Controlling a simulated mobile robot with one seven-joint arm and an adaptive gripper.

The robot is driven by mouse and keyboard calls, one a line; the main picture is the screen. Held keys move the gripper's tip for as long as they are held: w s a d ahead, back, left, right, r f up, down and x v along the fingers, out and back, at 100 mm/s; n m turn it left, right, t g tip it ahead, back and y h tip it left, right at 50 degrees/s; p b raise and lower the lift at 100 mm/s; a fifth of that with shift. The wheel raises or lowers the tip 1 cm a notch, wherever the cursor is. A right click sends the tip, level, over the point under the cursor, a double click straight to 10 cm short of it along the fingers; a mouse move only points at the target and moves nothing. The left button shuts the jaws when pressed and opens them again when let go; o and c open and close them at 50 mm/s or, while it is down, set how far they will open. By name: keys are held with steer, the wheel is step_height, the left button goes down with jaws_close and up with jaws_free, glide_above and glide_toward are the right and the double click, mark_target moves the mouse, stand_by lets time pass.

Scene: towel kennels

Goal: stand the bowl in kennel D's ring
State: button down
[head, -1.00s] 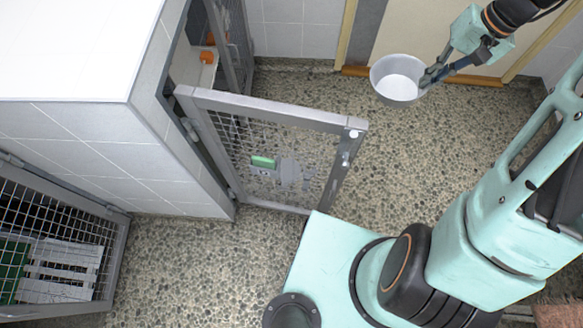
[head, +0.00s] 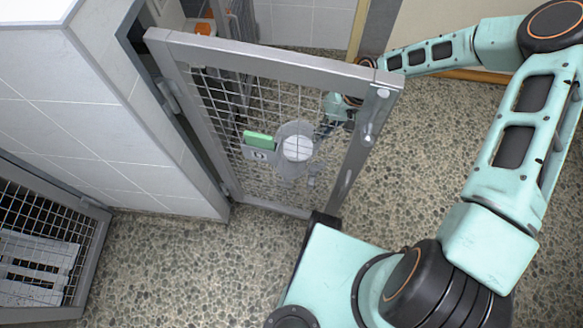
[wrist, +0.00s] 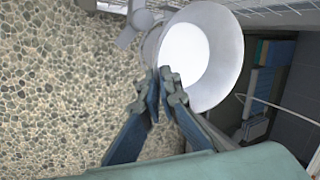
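The bowl (head: 297,148), pale grey with a white inside, shows through the mesh of an open kennel door (head: 255,60) in the head view. In the wrist view the bowl (wrist: 222,70) is large and tilted toward the camera. My gripper (wrist: 166,78) has its fingertips together at the bowl's near rim, holding it; in the head view the gripper (head: 328,128) is partly behind the mesh. Grey fittings (head: 286,178) sit on the door by the bowl; I cannot make out the ring or whether the bowl touches it. No kennel letter is legible.
The door carries a green card (head: 258,139) and a latch (head: 368,130) on its free edge. My arm reaches around that edge. A tiled wall (head: 110,120) and another mesh door (head: 50,240) lie left. Pebbled floor (head: 190,265) is clear.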

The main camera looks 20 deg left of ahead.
steer(key=shift+s+a+f+b, duration=0.15)
steer(key=shift+a+f+b, duration=0.2)
steer(key=shift+a+f, duration=0.65)
step_height(320, 180, down, 4)
steer(key=shift+f+b, duration=0.2)
steer(key=shift+b, duration=0.55)
steer(key=shift+f+b, duration=0.8)
steer(key=shift+f, duration=1.55)
steer(key=c, duration=2.2)
jaws_free()
steer(key=shift+o, duration=0.2)
steer(key=shift+r, duration=0.1)
steer(key=p+v, duration=0.4)
steer(key=v, duration=0.8)
